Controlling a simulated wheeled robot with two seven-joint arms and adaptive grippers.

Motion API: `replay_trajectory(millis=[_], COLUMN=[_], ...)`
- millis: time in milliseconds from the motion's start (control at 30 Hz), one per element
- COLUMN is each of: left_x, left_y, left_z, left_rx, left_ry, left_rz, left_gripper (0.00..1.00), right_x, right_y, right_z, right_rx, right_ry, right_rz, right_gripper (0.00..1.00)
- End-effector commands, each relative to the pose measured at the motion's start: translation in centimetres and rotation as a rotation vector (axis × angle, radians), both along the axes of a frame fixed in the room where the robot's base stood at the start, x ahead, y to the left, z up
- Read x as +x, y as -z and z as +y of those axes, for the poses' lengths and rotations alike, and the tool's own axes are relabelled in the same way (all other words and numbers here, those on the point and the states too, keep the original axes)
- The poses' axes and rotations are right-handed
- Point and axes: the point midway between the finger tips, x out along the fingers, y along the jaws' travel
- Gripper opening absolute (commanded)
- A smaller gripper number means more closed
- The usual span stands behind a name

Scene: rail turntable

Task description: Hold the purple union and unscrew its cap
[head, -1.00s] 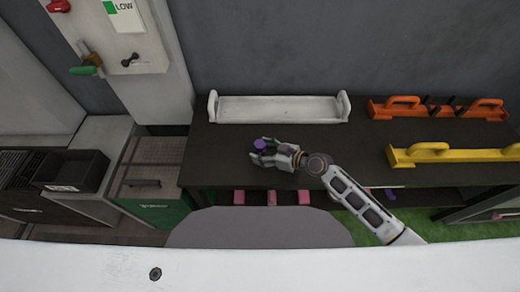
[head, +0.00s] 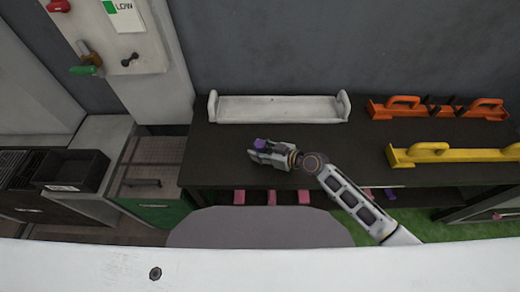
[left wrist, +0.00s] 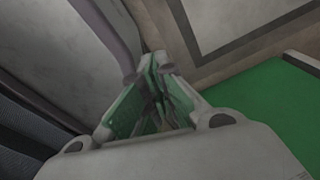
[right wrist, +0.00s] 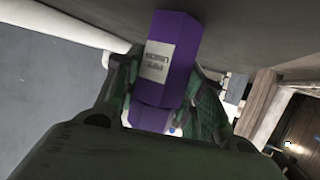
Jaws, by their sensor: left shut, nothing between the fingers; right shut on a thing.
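The purple union (right wrist: 171,60) is a faceted purple piece with a pale label, seen close up in the right wrist view. My right gripper (right wrist: 168,100) is shut on it, with a finger on each side of its lower part. In the head view the union (head: 262,143) shows small at the tip of my right gripper (head: 257,152), over the dark bench. I cannot tell the cap apart from the body. My left gripper (left wrist: 158,82) shows only in the left wrist view, its fingers together and empty.
A white tray (head: 280,112) with end handles lies at the back of the dark bench (head: 225,150). Orange (head: 405,105) and yellow (head: 455,156) handled rails lie at the right. Pink pieces (head: 271,197) sit below the bench top. A green-fronted cabinet (head: 165,214) and black bin (head: 76,172) stand left.

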Motion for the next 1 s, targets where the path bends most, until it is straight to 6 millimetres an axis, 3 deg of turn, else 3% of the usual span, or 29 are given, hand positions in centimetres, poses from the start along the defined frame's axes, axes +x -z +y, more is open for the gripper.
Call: replay_trajectory(millis=[133,433,467,633,1000], left_x=[0.2,1.8,1.9,1.1,1.1], left_y=[0.0,-0.1,-0.1,-0.1,-0.1], left_z=[0.0,0.0,0.0,-0.1,0.0], left_rx=[0.001,0.0,0.0,0.0,0.001], left_ry=[0.0,0.0,0.0,0.001,0.0], left_rz=[-0.002,-0.018,-0.019,-0.011,-0.011], left_gripper=[0.0,0.0,0.0,0.0,0.0], right_x=[0.0,0.0,0.0,0.0,0.0], right_y=[0.0,0.0,0.0,0.0,0.0], right_z=[0.0,0.0,0.0,0.0,0.0], right_rx=[0.0,0.0,0.0,0.0,0.0], right_ry=[0.0,0.0,0.0,0.0,0.0], right_rz=[0.0,0.0,0.0,0.0,0.0], right_gripper=[0.0,0.0,0.4,0.62,0.64])
